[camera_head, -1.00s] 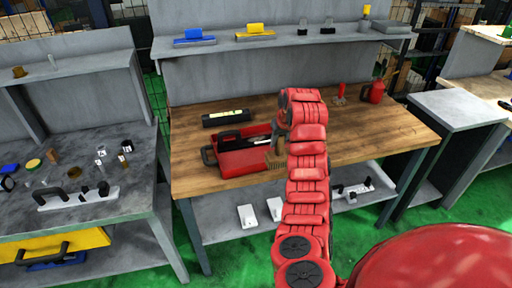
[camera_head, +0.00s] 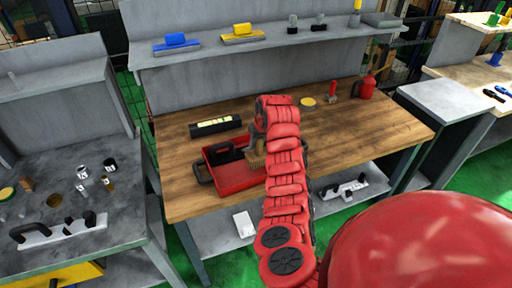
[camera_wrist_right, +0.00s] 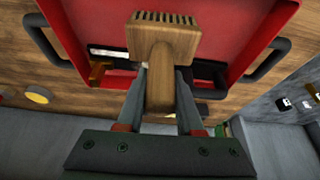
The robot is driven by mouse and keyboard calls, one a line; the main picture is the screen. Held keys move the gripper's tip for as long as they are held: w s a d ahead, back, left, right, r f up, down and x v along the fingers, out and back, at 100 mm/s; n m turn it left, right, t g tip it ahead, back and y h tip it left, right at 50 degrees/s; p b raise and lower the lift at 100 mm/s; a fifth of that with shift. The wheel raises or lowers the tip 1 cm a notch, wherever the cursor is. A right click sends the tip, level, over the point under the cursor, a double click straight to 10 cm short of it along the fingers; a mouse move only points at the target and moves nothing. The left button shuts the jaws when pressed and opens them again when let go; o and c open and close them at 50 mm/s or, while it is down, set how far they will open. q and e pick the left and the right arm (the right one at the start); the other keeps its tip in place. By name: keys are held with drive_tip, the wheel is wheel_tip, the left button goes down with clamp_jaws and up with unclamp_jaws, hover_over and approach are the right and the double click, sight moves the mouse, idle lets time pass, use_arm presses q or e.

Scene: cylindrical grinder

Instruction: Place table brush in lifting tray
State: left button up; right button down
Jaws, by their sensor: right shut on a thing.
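The lifting tray (camera_head: 232,181) is red with black handles and stands on the wooden workbench. In the wrist view the brush overlaps the red tray (camera_wrist_right: 85,18); in the head view it is at the tray's right side. I cannot tell whether they touch. My left gripper is not in view.
Dark items lie in the tray. A black case (camera_head: 215,126) lies behind it on the workbench (camera_head: 360,130). A yellow disc (camera_head: 308,102), a red-handled tool (camera_head: 331,90) and a red can (camera_head: 365,87) stand at the back right. The bench's right part is clear.

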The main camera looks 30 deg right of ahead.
sight(257, 150)
drive_tip(key=f+p, duration=0.1)
drive_tip(key=f, duration=0.3)
drive_tip(key=shift+w+f, duration=0.15)
drive_tip(key=shift+w, duration=0.05)
drive_tip(key=shift+f, duration=0.2)
drive_tip(key=c, duration=0.6)
unclamp_jaws()
drive_tip(key=shift+r, duration=0.1)
drive_tip(key=shift+o, duration=0.2)
